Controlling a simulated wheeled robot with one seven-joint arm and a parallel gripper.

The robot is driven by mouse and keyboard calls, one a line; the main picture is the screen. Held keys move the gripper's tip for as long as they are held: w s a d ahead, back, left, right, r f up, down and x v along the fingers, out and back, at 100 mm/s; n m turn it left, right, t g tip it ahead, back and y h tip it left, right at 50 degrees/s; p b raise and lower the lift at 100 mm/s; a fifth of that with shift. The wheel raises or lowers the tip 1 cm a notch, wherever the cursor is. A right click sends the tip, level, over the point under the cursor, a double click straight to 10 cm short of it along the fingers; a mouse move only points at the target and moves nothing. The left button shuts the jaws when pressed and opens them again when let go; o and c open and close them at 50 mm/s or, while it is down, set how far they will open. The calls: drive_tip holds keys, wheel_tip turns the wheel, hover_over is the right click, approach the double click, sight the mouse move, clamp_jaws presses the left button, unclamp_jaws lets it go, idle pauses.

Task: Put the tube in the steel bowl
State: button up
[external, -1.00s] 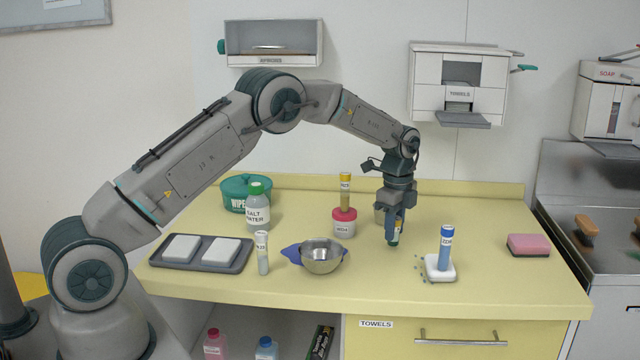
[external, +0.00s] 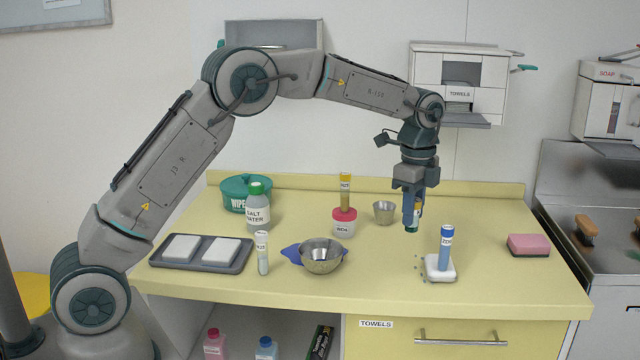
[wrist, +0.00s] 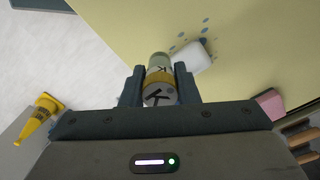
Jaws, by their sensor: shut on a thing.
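My gripper (external: 412,218) is shut on a tube (wrist: 158,88), held above the counter at the right. The tube shows a yellow band, a pale greenish end and a dark letter in the wrist view; the fingers hide much of it in the external view. The steel bowl (external: 321,262) stands on the counter, left of and nearer the camera than my gripper. A blue piece (external: 291,254) sticks out at its left side.
A small metal cup (external: 384,213) and a red-lidded jar (external: 344,226) with a yellow-capped tube on top stand behind the bowl. A white tube (external: 262,255) stands left of the bowl.

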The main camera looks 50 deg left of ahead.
drive_tip(key=shift+a, duration=0.1)
drive_tip(key=shift+s+a+r+p, duration=0.15)
drive_tip(key=shift+a+r+p, duration=0.05)
drive_tip(key=shift+a+p, duration=0.1)
drive_tip(key=s+a+r+n+p, duration=0.2)
drive_tip(key=s+a+n+p, duration=0.25)
drive_tip(key=a, duration=0.35)
drive_tip(key=n+p, duration=0.2)
drive_tip(key=n, duration=0.2)
hover_over(321, 258)
drive_tip(key=s+d, duration=0.2)
wheel_tip(321, 258, down, 11)
drive_tip(key=b, duration=0.7)
drive_tip(key=shift+w+d+r, duration=0.1)
drive_tip(key=shift+r, duration=0.05)
drive_tip(key=o, duration=1)
